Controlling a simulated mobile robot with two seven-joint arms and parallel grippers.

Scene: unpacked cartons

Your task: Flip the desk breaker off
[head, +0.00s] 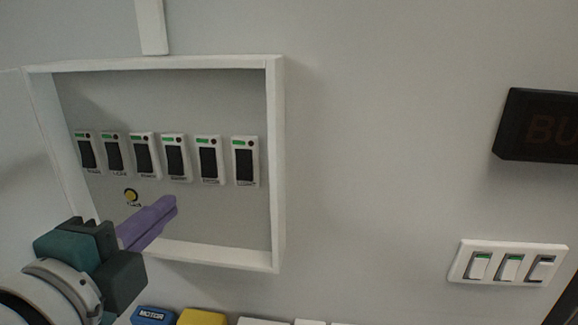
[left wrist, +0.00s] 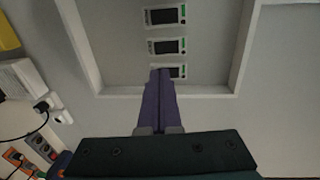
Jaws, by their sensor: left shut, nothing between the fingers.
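A white-framed breaker box (head: 276,165) is on the wall in the head view, holding a row of several white breakers with black rockers. Each breaker shows a green mark at its upper left. The labels under them are too small to read, so I cannot tell which is the desk breaker. The rightmost breaker (head: 245,162) stands nearest the right wall of the box. My left gripper (head: 172,204), with purple fingers, is shut and empty, below the breaker row. In the left wrist view its fingertips (left wrist: 160,74) overlap the nearest breaker; contact cannot be told.
A three-rocker wall switch (head: 509,263) and a dark sign (head: 538,126) are at right. A blue box marked MOTOR (head: 152,315) and a yellow box (head: 203,317) are below. The wall between is clear.

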